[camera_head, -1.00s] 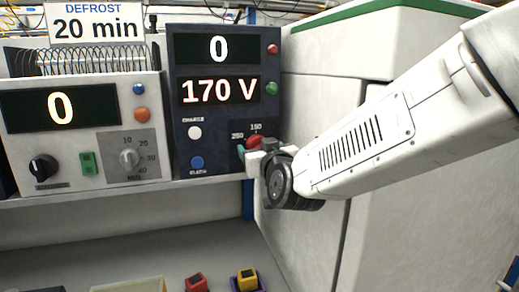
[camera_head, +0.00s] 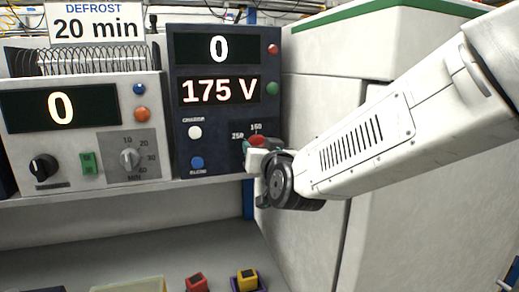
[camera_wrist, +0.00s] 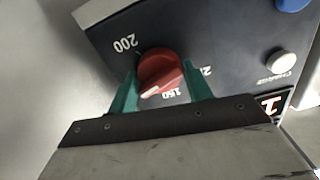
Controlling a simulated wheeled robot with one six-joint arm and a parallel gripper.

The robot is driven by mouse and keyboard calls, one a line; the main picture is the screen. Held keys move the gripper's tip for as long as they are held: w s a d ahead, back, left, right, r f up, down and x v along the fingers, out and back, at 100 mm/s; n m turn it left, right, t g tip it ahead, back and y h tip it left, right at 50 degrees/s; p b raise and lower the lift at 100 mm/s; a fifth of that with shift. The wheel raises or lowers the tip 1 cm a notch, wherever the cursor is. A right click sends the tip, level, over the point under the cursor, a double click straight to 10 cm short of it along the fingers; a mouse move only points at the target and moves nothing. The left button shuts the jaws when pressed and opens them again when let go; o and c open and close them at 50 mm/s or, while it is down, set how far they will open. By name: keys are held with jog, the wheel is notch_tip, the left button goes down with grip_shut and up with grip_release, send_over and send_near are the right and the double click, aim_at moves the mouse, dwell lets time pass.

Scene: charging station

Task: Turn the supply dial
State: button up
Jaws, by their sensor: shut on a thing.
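The supply dial is a red knob (camera_wrist: 160,72) on the dark blue panel (camera_head: 217,140). In the wrist view its white pointer mark lies near the 150 label, and a 200 label shows on the other side. The knob also shows in the head view (camera_head: 257,141), partly hidden by my gripper. My gripper (camera_wrist: 158,92) is shut on the knob, with one green finger on each side of it. The panel's upper display (camera_head: 219,49) reads 0 and its lower display (camera_head: 219,91) reads 175 V.
A white charge button (camera_head: 195,132) and a blue bleed button (camera_head: 197,163) sit left of the dial. A white unit with a timer knob (camera_head: 129,159) stands further left. A large white cabinet (camera_head: 310,115) stands close on the right. Red and yellow blocks lie below.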

jog(key=shift+m, duration=1.5)
jog(key=o, duration=1)
jog(key=shift+c, duration=0.2)
jog(key=v, duration=0.8)
